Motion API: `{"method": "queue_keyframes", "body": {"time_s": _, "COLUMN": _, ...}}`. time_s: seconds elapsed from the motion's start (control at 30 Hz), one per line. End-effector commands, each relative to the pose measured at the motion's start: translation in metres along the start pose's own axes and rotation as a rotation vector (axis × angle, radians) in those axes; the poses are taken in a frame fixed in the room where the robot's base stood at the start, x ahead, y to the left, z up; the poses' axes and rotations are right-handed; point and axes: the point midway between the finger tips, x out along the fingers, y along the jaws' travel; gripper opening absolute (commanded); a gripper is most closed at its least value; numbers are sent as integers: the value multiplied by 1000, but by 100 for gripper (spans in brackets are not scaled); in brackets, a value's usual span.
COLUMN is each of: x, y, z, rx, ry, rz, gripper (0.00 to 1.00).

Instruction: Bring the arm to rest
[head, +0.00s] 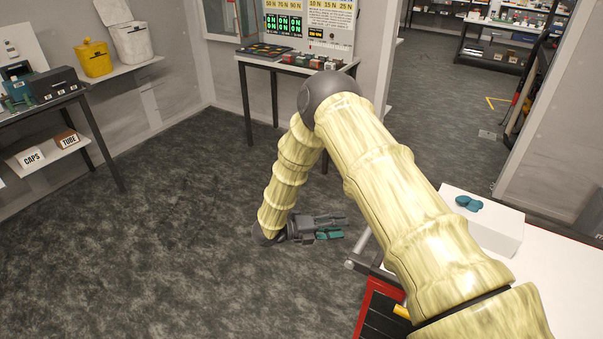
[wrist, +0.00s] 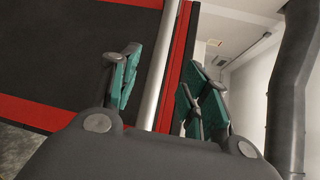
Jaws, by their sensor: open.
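My arm reaches forward and bends down at a dark elbow joint, in its pale yellow ribbed cover. My gripper (head: 330,229) hangs low over the dark floor, pointing right in the head view. Beyond the fingers are a black panel with red edges (wrist: 75,45) and a metal bar (wrist: 165,60). Part of the gripper's body hides the lower part of that view.
A white bench (head: 560,285) with a white box (head: 485,225) stands at right; teal pieces (head: 468,203) lie on the box. A red-edged black cart (head: 375,310) and metal bar (head: 362,268) are near my gripper. Shelves (head: 45,155) stand left. The floor (head: 150,250) at left is clear.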

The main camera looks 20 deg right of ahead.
Motion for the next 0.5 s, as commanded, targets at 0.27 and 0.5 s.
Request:
{"method": "queue_keyframes", "body": {"time_s": 0.27, "x": 12, "y": 20, "z": -6, "rx": -155, "ry": -117, "rz": 37, "gripper": 46}}
{"method": "queue_keyframes", "body": {"time_s": 0.5, "x": 26, "y": 78, "z": -31, "rx": -658, "ry": -474, "rz": 122, "gripper": 46}}
